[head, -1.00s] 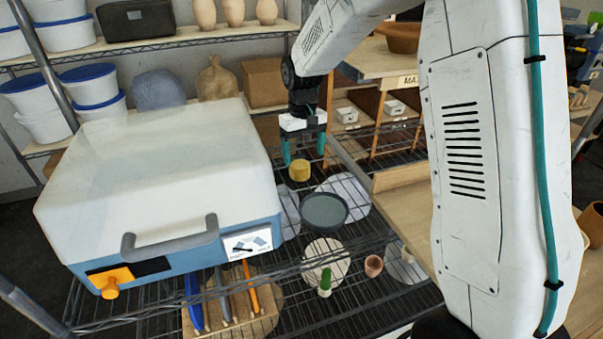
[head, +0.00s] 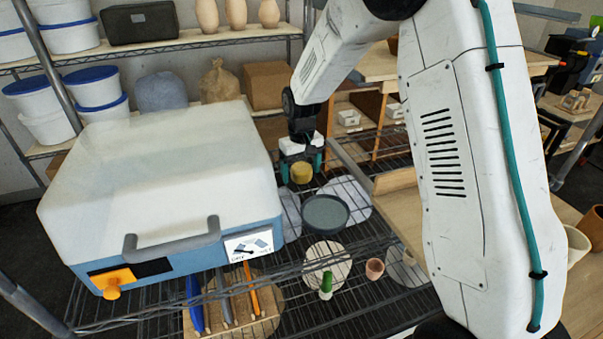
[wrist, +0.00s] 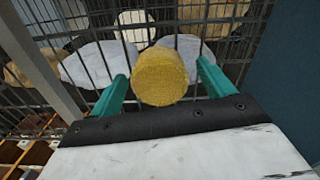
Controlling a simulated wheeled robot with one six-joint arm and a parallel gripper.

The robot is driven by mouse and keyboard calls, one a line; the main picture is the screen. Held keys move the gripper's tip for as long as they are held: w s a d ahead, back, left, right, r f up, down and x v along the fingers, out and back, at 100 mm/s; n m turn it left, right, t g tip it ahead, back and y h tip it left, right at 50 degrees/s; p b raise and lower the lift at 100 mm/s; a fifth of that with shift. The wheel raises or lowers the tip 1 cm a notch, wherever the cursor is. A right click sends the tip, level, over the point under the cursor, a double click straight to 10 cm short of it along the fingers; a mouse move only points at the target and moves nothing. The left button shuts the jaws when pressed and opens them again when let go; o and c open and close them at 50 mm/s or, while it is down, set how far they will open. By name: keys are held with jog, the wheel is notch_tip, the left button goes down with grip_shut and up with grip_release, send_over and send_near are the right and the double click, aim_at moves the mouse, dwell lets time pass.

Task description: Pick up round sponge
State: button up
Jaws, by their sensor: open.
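The round sponge (head: 301,172) is a short yellow cylinder above the wire shelf, beyond the dark round dish. In the wrist view the sponge (wrist: 160,76) sits between the two teal fingers, with a gap visible on each side. My gripper (head: 301,168) is open, its fingers on either side of the sponge; it also shows in the wrist view (wrist: 160,85). I cannot tell how deep the fingertips reach around the sponge or what lies directly under it.
A dark round dish (head: 325,214) stands just in front. A white-lidded blue kiln-like box (head: 160,180) stands close on the left. A small terracotta cup (head: 375,268) and a green-handled tool (head: 326,284) are nearer. A wooden board (head: 400,205) edges the right side.

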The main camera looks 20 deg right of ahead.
aim_at(302, 168)
jog(key=c, duration=1.1)
jog(key=shift+o, duration=0.2)
jog(key=shift+r, duration=0.5)
jog(key=r, duration=0.1)
jog(key=s+r, duration=0.1)
jog(key=shift+r, duration=0.35)
jog(key=s, duration=0.5)
jog(key=s+r, duration=0.1)
jog(key=s, duration=0.9)
jog(key=shift+r, duration=0.15)
jog(key=shift+o, duration=0.6)
